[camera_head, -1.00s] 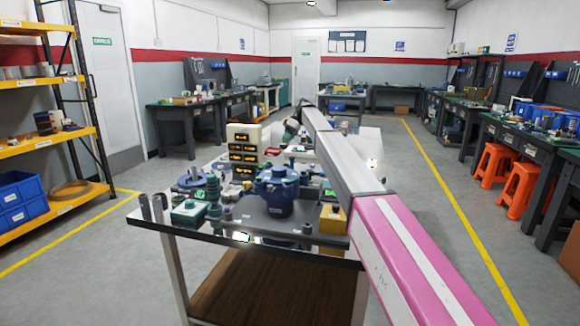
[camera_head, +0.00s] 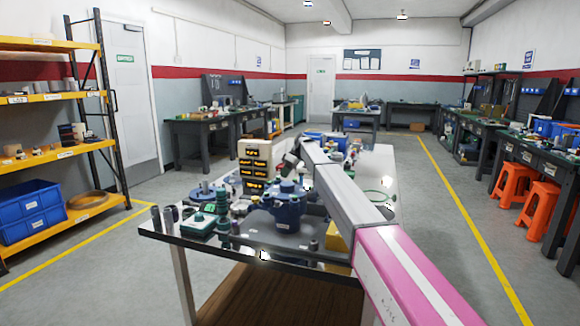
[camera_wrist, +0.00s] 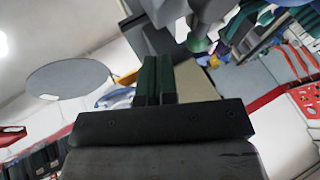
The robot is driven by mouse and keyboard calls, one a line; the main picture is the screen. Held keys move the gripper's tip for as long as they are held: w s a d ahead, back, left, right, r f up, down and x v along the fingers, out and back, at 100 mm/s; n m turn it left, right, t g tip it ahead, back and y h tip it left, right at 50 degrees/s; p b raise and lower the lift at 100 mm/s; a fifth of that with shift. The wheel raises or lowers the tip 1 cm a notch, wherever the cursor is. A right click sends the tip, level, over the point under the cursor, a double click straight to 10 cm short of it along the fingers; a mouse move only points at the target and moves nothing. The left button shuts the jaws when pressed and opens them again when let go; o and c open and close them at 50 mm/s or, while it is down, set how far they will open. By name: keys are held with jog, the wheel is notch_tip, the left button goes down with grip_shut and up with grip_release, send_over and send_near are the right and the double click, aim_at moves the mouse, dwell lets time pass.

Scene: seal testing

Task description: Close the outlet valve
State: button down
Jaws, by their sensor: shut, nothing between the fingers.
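A blue valve-like body (camera_head: 280,207) with a round base and a knob on top stands near the front of the bench (camera_head: 190,243) in the head view. I cannot tell which part is the outlet valve. My arm reaches over the right side of the bench, with its far end just behind and above the blue body. My gripper is hard to make out in the head view. In the wrist view my gripper (camera_wrist: 155,82) shows two dark green fingers together, shut and empty. Blurred grey and blue-green parts (camera_wrist: 205,20) show beyond the fingertips; I cannot tell whether they touch.
A cream box with lit displays (camera_head: 255,165) stands behind the blue body. Small green and grey fittings (camera_head: 215,215) crowd the bench's left front. A yellow block (camera_head: 338,238) sits beside my arm. Yellow shelving (camera_head: 60,150) stands left, orange stools (camera_head: 515,185) right. The floor between is clear.

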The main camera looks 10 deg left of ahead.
jog(key=s, duration=0.3)
jog(key=shift+a+f, duration=0.25)
jog(key=shift+f, duration=0.1)
jog(key=shift+s+a+f, duration=0.1)
jog(key=shift+s+a, duration=0.05)
jog(key=shift+s, duration=0.3)
